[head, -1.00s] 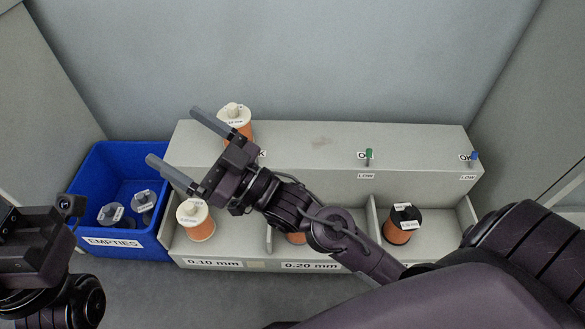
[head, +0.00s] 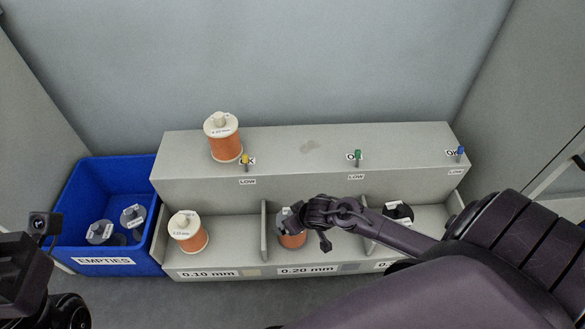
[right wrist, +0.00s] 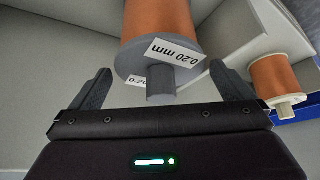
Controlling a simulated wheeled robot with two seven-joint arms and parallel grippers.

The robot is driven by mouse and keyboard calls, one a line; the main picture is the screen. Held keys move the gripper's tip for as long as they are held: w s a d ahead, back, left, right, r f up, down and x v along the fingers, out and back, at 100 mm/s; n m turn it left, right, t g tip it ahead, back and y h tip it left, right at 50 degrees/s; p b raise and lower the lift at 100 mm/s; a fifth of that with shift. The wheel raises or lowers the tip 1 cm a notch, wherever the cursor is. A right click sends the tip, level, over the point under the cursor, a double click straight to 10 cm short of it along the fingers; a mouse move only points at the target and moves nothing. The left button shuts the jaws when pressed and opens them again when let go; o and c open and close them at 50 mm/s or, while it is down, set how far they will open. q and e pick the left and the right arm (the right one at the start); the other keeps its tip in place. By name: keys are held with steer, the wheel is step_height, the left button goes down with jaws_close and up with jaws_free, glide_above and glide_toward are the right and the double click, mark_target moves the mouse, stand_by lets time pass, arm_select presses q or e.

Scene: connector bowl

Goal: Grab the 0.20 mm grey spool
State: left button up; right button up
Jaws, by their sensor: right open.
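The grey spool (head: 292,240) with copper wire stands in the middle compartment, above the 0.20 mm label (head: 308,270). My right arm partly hides it in the head view. In the right wrist view its grey flange (right wrist: 130,66), hub and "0.20 mm" tag show between my fingers. My right gripper (right wrist: 160,70) is open, one finger on each side of the hub; I cannot tell whether either touches. My left gripper (head: 22,275) is only partly in view at the left edge, and its fingers do not show.
A cream spool (head: 187,232) stands in the 0.10 mm compartment, another cream spool (head: 222,138) on the upper ledge. A black-flanged spool (head: 398,213) is in the right compartment, partly behind my arm. Dividers (head: 264,232) separate compartments. A blue EMPTIES bin (head: 108,168) holds grey spools.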

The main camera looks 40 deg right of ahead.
steer(key=b+x, duration=0.1)
steer(key=x, duration=0.2)
steer(key=shift+f, duration=0.1)
steer(key=shift+c, duration=0.4)
steer(key=c, duration=1.7)
steer(key=shift+w+r, duration=0.2)
steer(key=shift+r, duration=0.05)
